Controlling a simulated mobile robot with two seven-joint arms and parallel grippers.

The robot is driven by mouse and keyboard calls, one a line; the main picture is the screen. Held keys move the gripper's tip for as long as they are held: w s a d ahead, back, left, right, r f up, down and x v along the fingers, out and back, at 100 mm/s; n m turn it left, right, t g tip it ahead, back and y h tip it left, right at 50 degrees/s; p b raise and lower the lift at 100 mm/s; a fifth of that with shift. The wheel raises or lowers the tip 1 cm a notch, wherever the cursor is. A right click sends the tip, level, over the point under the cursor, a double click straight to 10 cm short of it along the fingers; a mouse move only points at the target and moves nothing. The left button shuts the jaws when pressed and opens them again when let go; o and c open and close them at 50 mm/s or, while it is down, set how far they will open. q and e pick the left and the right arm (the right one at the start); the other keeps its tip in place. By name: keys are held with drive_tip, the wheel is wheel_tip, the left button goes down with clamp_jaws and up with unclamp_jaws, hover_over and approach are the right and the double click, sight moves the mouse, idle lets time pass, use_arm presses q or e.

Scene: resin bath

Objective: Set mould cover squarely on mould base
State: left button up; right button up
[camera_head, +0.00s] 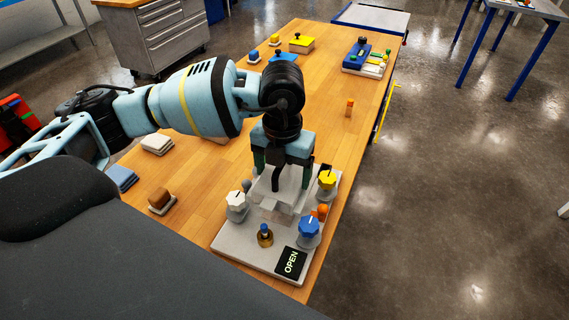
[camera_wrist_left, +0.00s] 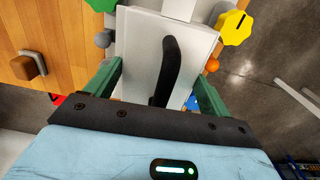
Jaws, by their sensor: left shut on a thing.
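The mould cover (camera_head: 290,182) is a pale grey plate with a curved black handle. It also shows in the left wrist view (camera_wrist_left: 138,42). My left gripper (camera_head: 286,172) points down at it, with its green fingers at opposite sides of the plate and the handle between them. The gripper is shut on the cover. The pale grey mould base (camera_head: 233,241) lies on the bench below, with coloured knobs around its edges. The gripper and cover hide part of its middle. I cannot tell whether the cover touches the base. My right gripper is not in view.
A white knob (camera_head: 236,200), yellow knob (camera_head: 327,180) and blue knob (camera_head: 308,228) rise around the base. A brass piece (camera_head: 265,238) and a black OPEN display (camera_head: 291,262) are at its front. Small blocks line the bench's left side; the bench's right edge is close.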

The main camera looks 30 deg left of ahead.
use_arm(q)
drive_tip(key=shift+f, duration=1.05)
drive_tip(key=shift+f+b, duration=0.6)
drive_tip(key=shift+f, duration=0.95)
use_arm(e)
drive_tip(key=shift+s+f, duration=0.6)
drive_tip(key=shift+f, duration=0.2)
use_arm(q)
drive_tip(key=shift+f, duration=0.2)
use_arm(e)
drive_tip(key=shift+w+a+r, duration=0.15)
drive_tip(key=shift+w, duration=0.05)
use_arm(q)
drive_tip(key=shift+f, duration=0.2)
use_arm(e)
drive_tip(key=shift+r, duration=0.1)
use_arm(q)
drive_tip(key=shift+f, duration=0.1)
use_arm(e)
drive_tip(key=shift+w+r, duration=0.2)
use_arm(q)
drive_tip(key=o, duration=1.4)
drive_tip(key=shift+c, duration=0.2)
drive_tip(key=shift+o, duration=0.8)
drive_tip(key=shift+f, duration=0.15)
